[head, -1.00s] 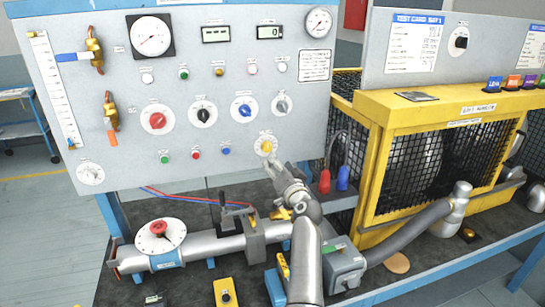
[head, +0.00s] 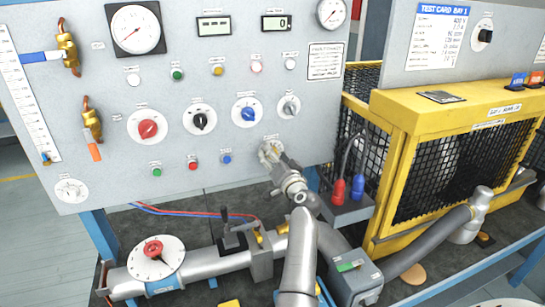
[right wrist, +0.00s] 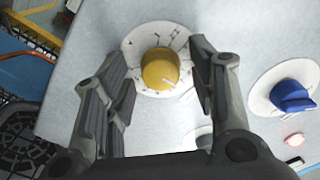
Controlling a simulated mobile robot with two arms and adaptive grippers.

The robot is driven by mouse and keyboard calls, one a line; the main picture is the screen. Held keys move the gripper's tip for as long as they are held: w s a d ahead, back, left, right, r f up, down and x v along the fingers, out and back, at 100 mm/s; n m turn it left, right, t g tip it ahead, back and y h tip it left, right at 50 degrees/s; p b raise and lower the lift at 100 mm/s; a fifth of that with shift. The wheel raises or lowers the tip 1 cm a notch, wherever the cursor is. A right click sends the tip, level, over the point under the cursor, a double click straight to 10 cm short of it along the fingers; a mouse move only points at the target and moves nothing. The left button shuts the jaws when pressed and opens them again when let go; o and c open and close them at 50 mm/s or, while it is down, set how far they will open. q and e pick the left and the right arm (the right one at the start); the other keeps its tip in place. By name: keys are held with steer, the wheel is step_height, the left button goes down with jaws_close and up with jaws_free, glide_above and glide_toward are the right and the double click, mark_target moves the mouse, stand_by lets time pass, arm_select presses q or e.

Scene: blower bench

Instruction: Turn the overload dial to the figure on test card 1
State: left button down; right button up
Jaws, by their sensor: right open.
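A yellow dial knob (right wrist: 160,70) sits on a round white scale plate on the grey panel, seen in the right wrist view. Its pointer line faces lower right. In the head view the knob (head: 266,150) is largely covered by my right gripper (head: 271,158), and its label is too small to read. The right gripper's open fingers (right wrist: 155,75) stand on either side of the knob, with gaps between them and it. The test card (head: 443,38), headed "TEST CARD BAY 1", hangs on the upper right panel; its small figures are hard to read. My left gripper is not in view.
A blue knob (right wrist: 292,95) is beside the yellow one in the wrist view. Red (head: 148,128) and black (head: 200,120) knobs line the panel. Below are a pipe with a red-centred dial (head: 154,251) and red and blue plugs (head: 338,190). A yellow mesh guard (head: 425,130) stands right.

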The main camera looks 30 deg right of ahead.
steer(key=shift+s+r, duration=0.1)
steer(key=shift+c, duration=1)
steer(key=c, duration=0.8)
steer(key=shift+m, duration=0.6)
steer(key=o, duration=1)
